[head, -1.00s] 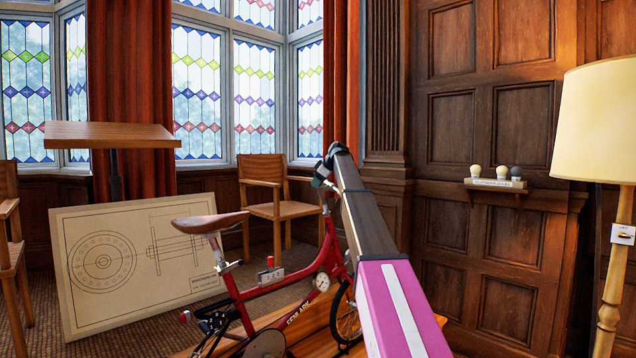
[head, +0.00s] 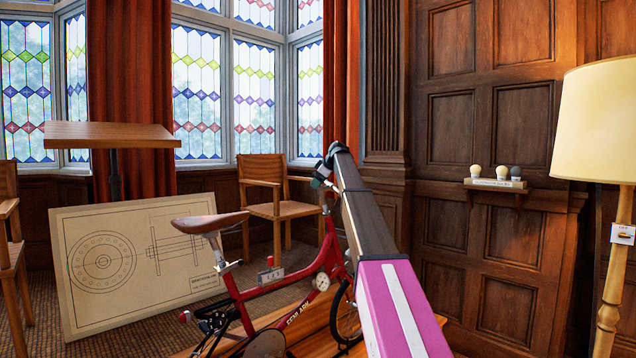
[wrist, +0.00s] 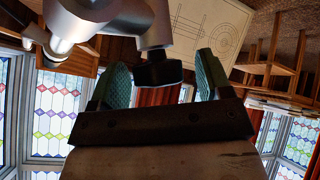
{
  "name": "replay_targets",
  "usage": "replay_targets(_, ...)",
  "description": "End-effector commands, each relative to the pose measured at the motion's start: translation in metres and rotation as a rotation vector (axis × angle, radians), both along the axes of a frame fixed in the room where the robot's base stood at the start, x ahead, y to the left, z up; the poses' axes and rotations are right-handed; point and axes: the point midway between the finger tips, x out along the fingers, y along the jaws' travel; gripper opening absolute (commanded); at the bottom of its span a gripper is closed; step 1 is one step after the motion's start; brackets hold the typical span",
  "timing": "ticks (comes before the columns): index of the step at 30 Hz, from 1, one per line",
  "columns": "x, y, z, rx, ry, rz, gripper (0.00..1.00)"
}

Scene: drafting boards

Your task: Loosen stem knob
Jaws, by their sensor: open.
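A red folding bicycle (head: 262,292) with a brown saddle stands on a wooden platform in the head view. In the wrist view, a dark round knob (wrist: 158,70) sits at the end of a silver clamp part (wrist: 148,25) of the stem. My gripper (wrist: 162,64) is open, with one teal finger on each side of the knob. Gaps show between the knob and both fingers, so it appears ungripped. In the head view, my gripper (head: 326,168) is at the top of the bicycle's front, and my arm hides much of the handlebar area there.
A drawing panel (head: 140,262) leans at left beneath a tilted drafting board (head: 110,134). A wooden chair (head: 268,200) stands behind the bicycle. A floor lamp (head: 607,120) and a small wall shelf (head: 497,184) with several bulbs are at right.

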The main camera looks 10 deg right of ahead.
Motion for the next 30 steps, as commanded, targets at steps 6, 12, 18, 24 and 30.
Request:
replay_targets(6,-0.008,-0.006,0.011,0.001,-0.001,0.0,0.72)
replay_targets(12,-0.023,-0.021,0.034,0.0,-0.001,-0.002,0.72)
replay_targets(18,-0.043,-0.038,0.062,0.0,-0.001,-0.001,0.72)
replay_targets(24,-0.053,-0.048,0.079,0.0,-0.001,-0.001,0.72)
replay_targets(30,-0.054,-0.048,0.08,0.0,0.0,0.0,0.72)
